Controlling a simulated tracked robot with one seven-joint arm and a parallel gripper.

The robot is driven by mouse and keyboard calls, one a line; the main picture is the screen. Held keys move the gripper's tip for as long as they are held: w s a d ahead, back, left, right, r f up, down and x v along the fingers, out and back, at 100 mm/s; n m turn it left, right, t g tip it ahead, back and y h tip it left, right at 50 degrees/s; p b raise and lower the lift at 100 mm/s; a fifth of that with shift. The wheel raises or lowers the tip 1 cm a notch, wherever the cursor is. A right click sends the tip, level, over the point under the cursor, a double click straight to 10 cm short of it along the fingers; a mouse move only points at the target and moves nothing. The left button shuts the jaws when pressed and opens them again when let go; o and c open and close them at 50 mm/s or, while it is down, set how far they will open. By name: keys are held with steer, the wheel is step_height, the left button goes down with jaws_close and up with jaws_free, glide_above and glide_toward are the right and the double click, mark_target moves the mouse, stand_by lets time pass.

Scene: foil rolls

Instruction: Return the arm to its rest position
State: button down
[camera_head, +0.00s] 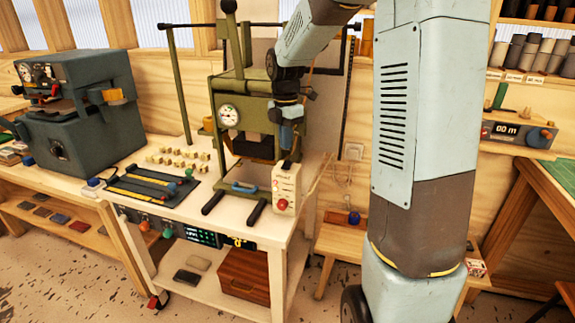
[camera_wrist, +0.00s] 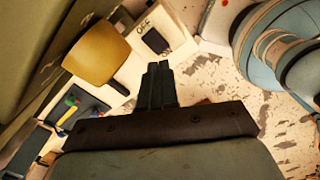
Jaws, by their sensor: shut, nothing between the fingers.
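My gripper (camera_wrist: 158,84) is shut and empty in the wrist view, its narrow dark fingers pressed together. In the head view, my arm reaches up and over from the right, and its dark wrist end hangs in front of the green press (camera_head: 232,100). The fingertips are hard to make out there. In the wrist view, a white control box (camera_wrist: 160,30) marked OFF lies just beyond the fingertips. A tan rounded part (camera_wrist: 97,53) is to their left. I cannot tell whether the gripper touches anything.
The white workbench (camera_head: 155,160) carries the press, a control box with a red knob (camera_head: 286,186), a dark mat with tools (camera_head: 150,185) and small brass pieces (camera_head: 180,160). A dark grey machine (camera_head: 75,110) stands at left. A shelf with rolls (camera_head: 530,52) is at right.

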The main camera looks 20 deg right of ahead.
steer(key=shift+r, duration=0.45)
steer(key=shift+s, duration=0.1)
steer(key=s+r+m+t, duration=0.2)
steer(key=s+r+m, duration=0.2)
steer(key=s+m, duration=0.7)
steer(key=s+r+m+t, duration=0.3)
steer(key=s+r+m, duration=0.2)
steer(key=s+m, duration=0.6)
steer(key=shift+s+m+t, duration=0.3)
steer(key=shift+s+m, duration=0.1)
steer(key=shift+s, duration=2.65)
